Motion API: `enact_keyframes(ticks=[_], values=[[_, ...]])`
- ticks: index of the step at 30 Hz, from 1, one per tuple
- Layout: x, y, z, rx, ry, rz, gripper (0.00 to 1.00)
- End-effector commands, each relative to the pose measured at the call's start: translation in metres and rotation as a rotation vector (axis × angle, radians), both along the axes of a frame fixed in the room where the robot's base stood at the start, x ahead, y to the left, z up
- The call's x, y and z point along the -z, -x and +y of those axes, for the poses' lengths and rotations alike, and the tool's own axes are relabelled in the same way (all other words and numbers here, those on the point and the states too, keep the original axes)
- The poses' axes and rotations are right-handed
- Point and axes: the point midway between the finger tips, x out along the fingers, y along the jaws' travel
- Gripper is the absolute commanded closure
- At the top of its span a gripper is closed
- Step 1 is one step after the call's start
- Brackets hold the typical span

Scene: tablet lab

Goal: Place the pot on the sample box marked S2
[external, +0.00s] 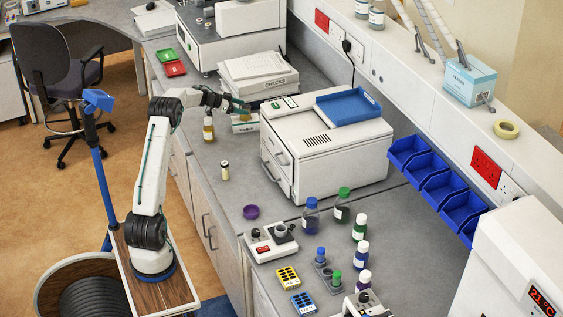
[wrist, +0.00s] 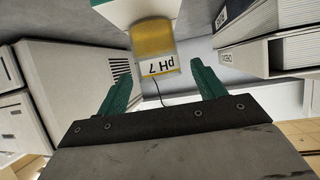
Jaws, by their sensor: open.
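The view from my wrist camera is upside down. A yellow pot (wrist: 152,40) with a white "pH 7" label is in the wrist view, just beyond my fingertips. It seems to stand on a white box (wrist: 112,10), whose marking I cannot read. That box also shows in the external view (external: 245,126), under my gripper (external: 238,105). My gripper's green fingers also show in the wrist view (wrist: 160,82), spread apart with nothing held between them. The pot is largely hidden in the external view.
A vented white instrument (external: 325,148) stands to the right, with a blue tray (external: 348,106) on top. White binders (external: 258,68) lie behind. An amber bottle (external: 208,129) and a small vial (external: 224,171) stand near the bench's front edge.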

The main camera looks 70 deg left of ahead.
Motion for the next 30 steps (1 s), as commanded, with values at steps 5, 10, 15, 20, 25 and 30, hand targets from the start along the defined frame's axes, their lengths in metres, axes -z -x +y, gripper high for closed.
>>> enact_keyframes(ticks=[5,10,15,20,25,30], values=[[-0.018,0.037,0.006,-0.004,-0.001,-0.001,0.31],[-0.029,0.06,0.008,-0.002,0.0,0.0,0.31],[-0.034,0.07,0.009,0.0,0.001,0.0,0.31],[-0.034,0.071,0.009,0.0,0.001,0.0,0.31],[-0.034,0.071,0.009,0.0,0.001,0.0,0.31],[-0.034,0.071,0.009,0.0,0.001,0.0,0.31]])
